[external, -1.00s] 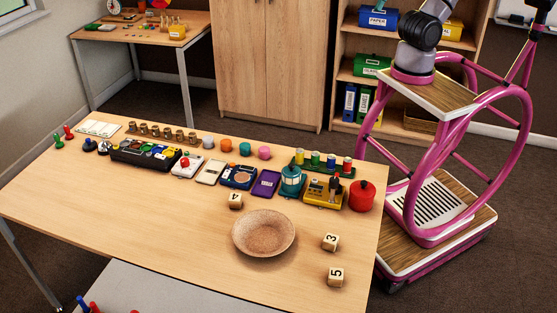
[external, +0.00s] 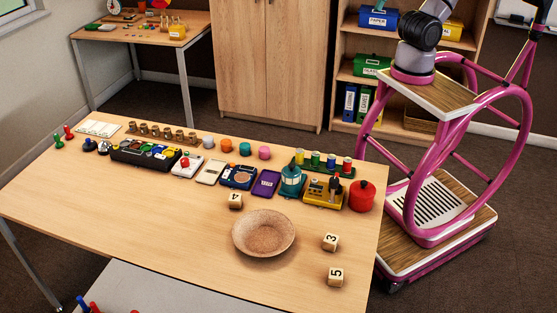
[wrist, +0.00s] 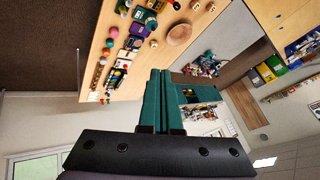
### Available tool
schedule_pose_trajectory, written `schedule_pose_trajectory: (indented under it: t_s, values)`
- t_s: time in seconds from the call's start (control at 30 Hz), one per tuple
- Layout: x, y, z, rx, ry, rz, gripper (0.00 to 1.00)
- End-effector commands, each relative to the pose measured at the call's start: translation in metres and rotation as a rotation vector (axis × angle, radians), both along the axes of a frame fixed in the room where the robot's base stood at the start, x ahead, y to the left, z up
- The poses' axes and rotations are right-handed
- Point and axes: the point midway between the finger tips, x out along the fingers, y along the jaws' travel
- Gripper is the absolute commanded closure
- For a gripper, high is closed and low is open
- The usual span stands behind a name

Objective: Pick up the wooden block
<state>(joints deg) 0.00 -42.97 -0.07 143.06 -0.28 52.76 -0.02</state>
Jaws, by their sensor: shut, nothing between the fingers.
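Three pale wooden blocks with dark numbers lie on the wooden table (external: 150,230). The block marked 4 (external: 235,201) sits at the upper left of a round speckled brown bowl (external: 263,228). The block marked 3 (external: 330,242) and the block marked 5 (external: 336,277) sit to the right of the bowl, near the table's right end. My gripper (wrist: 160,73) shows in the wrist view, its green fingers shut together and empty, well away from the table. The bowl also shows there (wrist: 179,34). In the external view the gripper is out of frame.
A row of items runs along the table's far side, including a black sorting tray (external: 145,153), a teal lantern-like object (external: 291,180), a yellow device (external: 323,192) and a red pot (external: 361,196). Bare tabletop surrounds the blocks. Shelves (external: 346,70) stand behind.

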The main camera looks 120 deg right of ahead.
Motion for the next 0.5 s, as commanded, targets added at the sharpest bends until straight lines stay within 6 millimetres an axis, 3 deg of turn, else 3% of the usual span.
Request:
schedule_pose_trajectory:
  t_s: [0.43,0.47,0.5]
  values:
    - [0.0,0.0,0.0,0.0,0.0,0.0,1.0]
    - [0.0,0.0,0.0,0.0,0.0,0.0,0.92]
    - [0.0,0.0,0.0,0.0,0.0,0.0,0.77]
